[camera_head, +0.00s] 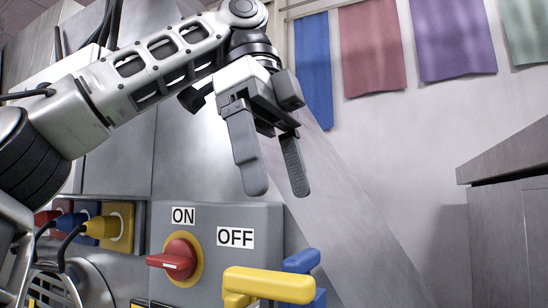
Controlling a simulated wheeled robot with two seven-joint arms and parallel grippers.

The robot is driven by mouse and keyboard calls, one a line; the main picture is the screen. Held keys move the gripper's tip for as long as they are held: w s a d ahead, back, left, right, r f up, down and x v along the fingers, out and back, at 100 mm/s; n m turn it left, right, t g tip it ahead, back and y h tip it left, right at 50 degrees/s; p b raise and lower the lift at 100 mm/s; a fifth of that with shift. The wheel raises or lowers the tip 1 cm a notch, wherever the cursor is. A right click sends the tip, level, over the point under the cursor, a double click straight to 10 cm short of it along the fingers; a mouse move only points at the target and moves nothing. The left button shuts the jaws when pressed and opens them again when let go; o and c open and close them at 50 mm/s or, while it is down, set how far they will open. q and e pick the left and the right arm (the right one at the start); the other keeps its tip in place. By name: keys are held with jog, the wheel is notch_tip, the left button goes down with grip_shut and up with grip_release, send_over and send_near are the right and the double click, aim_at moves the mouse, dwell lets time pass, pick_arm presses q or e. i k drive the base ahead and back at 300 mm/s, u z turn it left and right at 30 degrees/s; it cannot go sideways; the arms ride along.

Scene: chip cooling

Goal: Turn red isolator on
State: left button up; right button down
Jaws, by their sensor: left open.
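The red isolator (176,260) is a rotary switch with a red handle on a yellow ring, on a grey panel (268,217). Its handle points to the left, roughly level. An "ON" label (183,216) sits above it and an "OFF" label (235,237) to its upper right. My left gripper (274,192) is above the panel and to the upper right of the isolator. Its two grey fingers point down, apart and with nothing between them. They are not touching the isolator. My right gripper is not in view.
Yellow (268,285) and blue (303,262) handles stick out at the panel's lower right. Yellow, blue and red plugs with cables sit left of the isolator (103,227). A grey cabinet (505,200) stands at right. Coloured cloths hang on the back wall.

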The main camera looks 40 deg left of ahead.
aim_at(179, 259)
jog(key=k, duration=1)
